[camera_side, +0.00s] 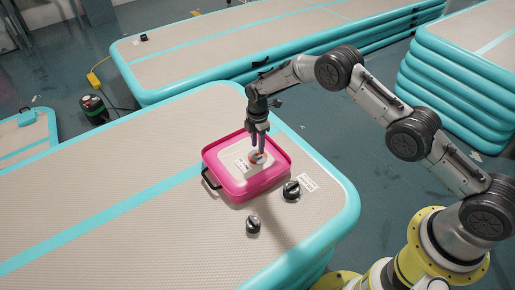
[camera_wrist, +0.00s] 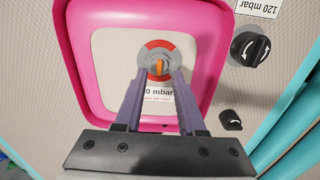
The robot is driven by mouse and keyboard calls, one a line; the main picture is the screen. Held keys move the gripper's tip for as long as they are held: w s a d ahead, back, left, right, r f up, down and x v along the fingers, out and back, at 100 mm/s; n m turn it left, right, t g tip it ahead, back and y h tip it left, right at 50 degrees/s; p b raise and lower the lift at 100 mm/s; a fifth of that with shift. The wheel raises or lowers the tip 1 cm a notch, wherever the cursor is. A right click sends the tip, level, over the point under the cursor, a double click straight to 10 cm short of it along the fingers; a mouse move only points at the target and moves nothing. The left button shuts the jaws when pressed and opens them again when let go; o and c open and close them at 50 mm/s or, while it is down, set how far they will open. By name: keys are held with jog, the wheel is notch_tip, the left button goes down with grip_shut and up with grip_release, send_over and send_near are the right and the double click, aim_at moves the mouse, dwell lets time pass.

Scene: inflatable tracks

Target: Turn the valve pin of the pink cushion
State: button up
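The pink cushion (camera_side: 231,187) lies on the large beige inflatable track, with a pale top panel and a raised pink rim. My gripper (camera_side: 258,149) points down over the valve. In the wrist view the fingertips of my gripper (camera_wrist: 159,74) are apart on either side of the pin, with a visible gap. I cannot tell how far the tips are above the panel. A finger partly covers the printed "mbar" label.
Two black knobs stand on the track near the cushion, one (camera_side: 291,190) beside a white label (camera_side: 307,183) and one (camera_side: 253,225) closer to the front. A black handle (camera_side: 209,180) sticks out from the cushion's left side. The track's teal edge (camera_side: 350,200) is to the right.

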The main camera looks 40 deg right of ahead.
jog(key=shift+f, duration=1.2)
jog(key=shift+c, duration=0.3)
grip_shut()
